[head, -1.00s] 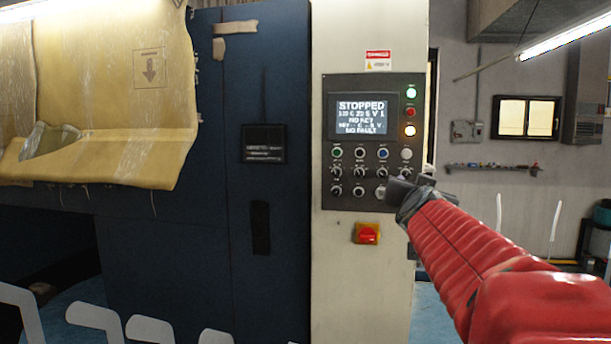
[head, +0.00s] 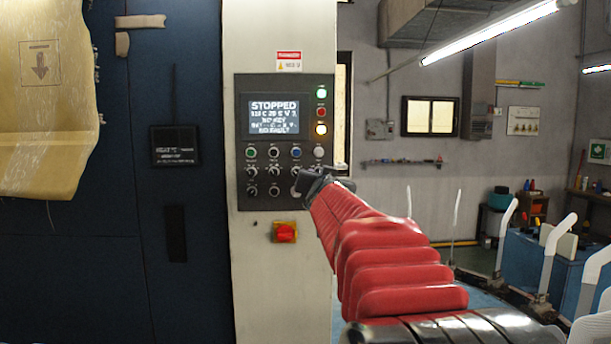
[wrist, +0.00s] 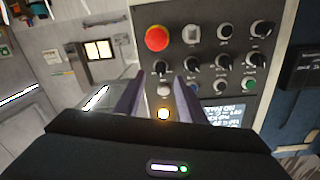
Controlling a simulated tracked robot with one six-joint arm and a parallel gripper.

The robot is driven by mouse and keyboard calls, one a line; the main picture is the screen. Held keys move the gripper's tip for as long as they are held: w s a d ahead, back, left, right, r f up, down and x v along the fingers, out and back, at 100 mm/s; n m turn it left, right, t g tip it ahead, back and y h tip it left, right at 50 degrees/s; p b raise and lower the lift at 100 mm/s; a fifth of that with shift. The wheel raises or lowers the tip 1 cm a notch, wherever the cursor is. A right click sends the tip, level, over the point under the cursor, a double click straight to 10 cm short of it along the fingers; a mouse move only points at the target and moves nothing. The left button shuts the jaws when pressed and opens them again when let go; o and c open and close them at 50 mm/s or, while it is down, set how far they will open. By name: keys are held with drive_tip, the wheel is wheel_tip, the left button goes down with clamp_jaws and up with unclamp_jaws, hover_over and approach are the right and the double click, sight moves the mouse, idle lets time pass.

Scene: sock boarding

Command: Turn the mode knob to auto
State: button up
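The control panel (head: 240,140) is a dark plate on a pale column, with a lit screen (head: 274,115) reading "STOPPED". Two rows of black knobs (head: 252,171) sit below its buttons. Their labels are too small to read, so I cannot tell which is the mode knob. My gripper (head: 322,178) is at the panel's lower right and hides part of it. In the wrist view, where the panel appears upside down, my gripper (wrist: 158,92) is open, its two fingers apart. A black knob (wrist: 160,68) and a pale button (wrist: 164,90) show between them; contact is unclear.
A red mushroom button (wrist: 157,38) is beside the knobs in the wrist view. A red switch on a yellow plate (head: 285,232) is below the panel. A dark blue cabinet (head: 190,60) stands left. Blue units with white rails (head: 555,240) stand at right.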

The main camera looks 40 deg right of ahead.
drive_tip(key=shift+x, duration=2.7)
drive_tip(key=shift+c, duration=0.2)
clamp_jaws()
drive_tip(key=shift+d, duration=0.1)
